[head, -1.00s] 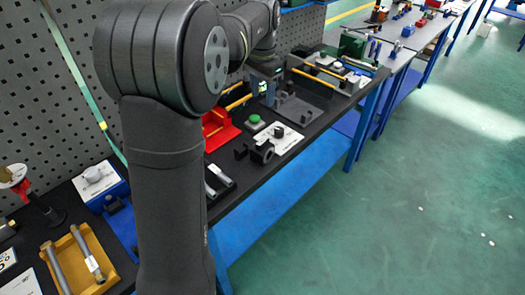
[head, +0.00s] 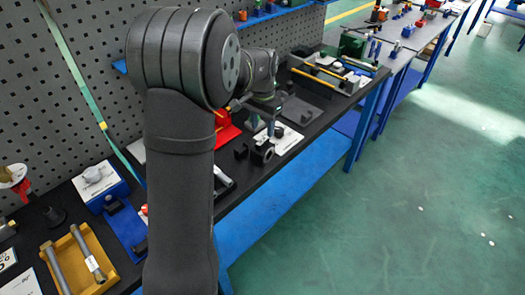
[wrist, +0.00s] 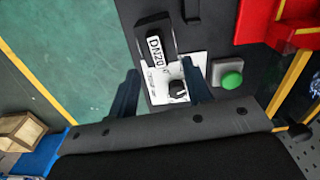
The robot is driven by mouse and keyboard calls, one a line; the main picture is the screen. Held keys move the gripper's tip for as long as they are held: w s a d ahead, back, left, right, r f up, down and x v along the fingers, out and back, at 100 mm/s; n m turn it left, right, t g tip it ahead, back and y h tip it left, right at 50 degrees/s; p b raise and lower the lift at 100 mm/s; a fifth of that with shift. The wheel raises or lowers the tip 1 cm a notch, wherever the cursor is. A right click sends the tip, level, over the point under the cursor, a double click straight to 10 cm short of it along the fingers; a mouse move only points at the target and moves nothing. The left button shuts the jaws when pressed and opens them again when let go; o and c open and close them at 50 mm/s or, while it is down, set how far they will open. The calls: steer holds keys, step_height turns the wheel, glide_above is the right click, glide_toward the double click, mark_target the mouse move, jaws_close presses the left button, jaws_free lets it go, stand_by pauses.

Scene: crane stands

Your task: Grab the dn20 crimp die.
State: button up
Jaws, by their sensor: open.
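The DN20 crimp die (wrist: 154,42) is a dark block with a white DN20 label, at the top middle of the wrist view. In the head view a black block with a round hole (head: 262,153) stands near the bench's front edge and appears to be the same die. My gripper (wrist: 160,78) is open, with its two dark blue fingers spread and nothing held. The die lies just beyond the fingertips in the wrist view, apart from them as far as I can tell. In the head view my gripper (head: 270,124) hangs above the bench beside the die.
A white card (wrist: 160,78) with a black knob (wrist: 178,91) shows between the fingers. A green button (wrist: 231,80) on a grey box is to the right. A red holder (wrist: 262,22) stands at upper right. The bench's front edge and green floor (wrist: 70,45) are at left.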

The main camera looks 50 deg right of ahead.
mark_target(263, 141)
steer(key=f, duration=0.5)
steer(key=shift+s+a+f, duration=0.1)
steer(key=shift+s+a, duration=0.05)
steer(key=shift+a, duration=0.05)
jaws_close()
stand_by(1.2)
